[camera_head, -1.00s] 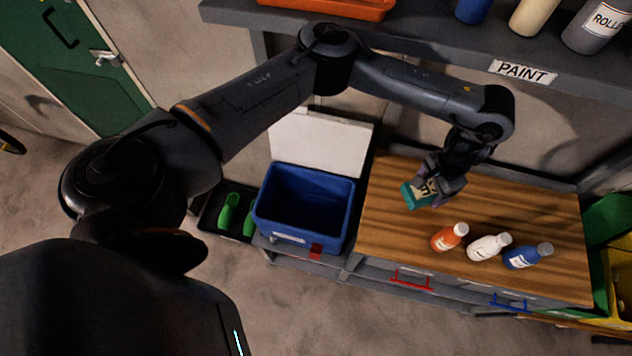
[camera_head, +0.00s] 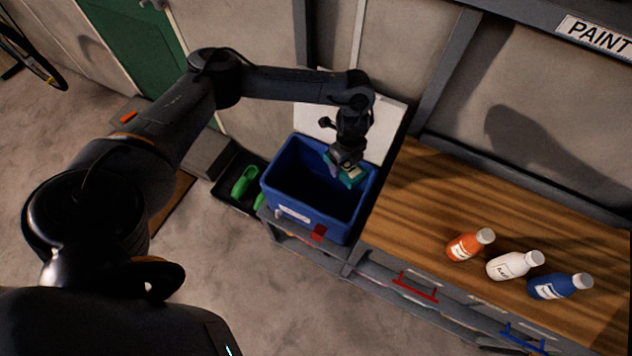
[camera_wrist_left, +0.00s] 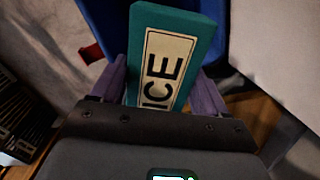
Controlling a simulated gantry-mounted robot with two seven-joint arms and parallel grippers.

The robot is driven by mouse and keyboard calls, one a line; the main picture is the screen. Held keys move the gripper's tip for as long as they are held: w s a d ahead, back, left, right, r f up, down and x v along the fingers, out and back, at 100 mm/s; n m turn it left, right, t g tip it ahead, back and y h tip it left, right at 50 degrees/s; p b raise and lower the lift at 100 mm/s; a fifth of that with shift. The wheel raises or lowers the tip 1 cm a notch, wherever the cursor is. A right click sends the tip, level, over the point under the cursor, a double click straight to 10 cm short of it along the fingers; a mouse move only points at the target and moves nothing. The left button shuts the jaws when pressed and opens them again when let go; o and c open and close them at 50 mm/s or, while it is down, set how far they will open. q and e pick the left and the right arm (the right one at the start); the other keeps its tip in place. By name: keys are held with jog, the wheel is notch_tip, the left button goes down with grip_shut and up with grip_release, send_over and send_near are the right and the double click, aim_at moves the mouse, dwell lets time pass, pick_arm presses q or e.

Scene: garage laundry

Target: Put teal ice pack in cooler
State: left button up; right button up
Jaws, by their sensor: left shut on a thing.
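The teal ice pack (camera_head: 352,177) is in my left gripper (camera_head: 345,170), over the right part of the blue cooler's opening. In the left wrist view the ice pack (camera_wrist_left: 178,55) fills the middle, its cream "ICE" label facing the camera, with purple fingers on both sides. The blue cooler (camera_head: 287,205) is open, its white lid (camera_head: 385,130) raised behind it. The cooler wall (camera_wrist_left: 97,30) also shows behind the pack in the wrist view. I cannot tell whether the pack is below the rim. My right gripper is not in view.
The wooden worktop (camera_head: 420,215) to the right holds an orange bottle (camera_head: 467,246), a white bottle (camera_head: 510,266) and a blue bottle (camera_head: 555,287). A dark tray with green footwear (camera_head: 243,182) lies left of the cooler.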

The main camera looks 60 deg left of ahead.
pick_arm(q)
jog(key=s+a+f+m+b, duration=0.4)
jog(key=a+f+m+b, duration=0.25)
jog(key=f, duration=0.45)
jog(key=s+a+f+m+b, duration=0.3)
jog(key=a+f+m+b, duration=0.4)
jog(key=f, duration=0.4)
jog(key=b, duration=0.3)
send_over(304, 191)
jog(key=shift+n, duration=0.35)
notch_tip(304, 191, down, 6)
jog(key=shift+d+r, duration=0.1)
jog(key=shift+d, duration=0.05)
jog(key=shift+f+b, duration=0.6)
jog(key=shift+f, duration=1.7)
jog(key=shift+f, duration=0.15)
jog(key=shift+f, duration=0.15)
jog(key=o, duration=1.4)
jog(key=shift+c, duration=0.2)
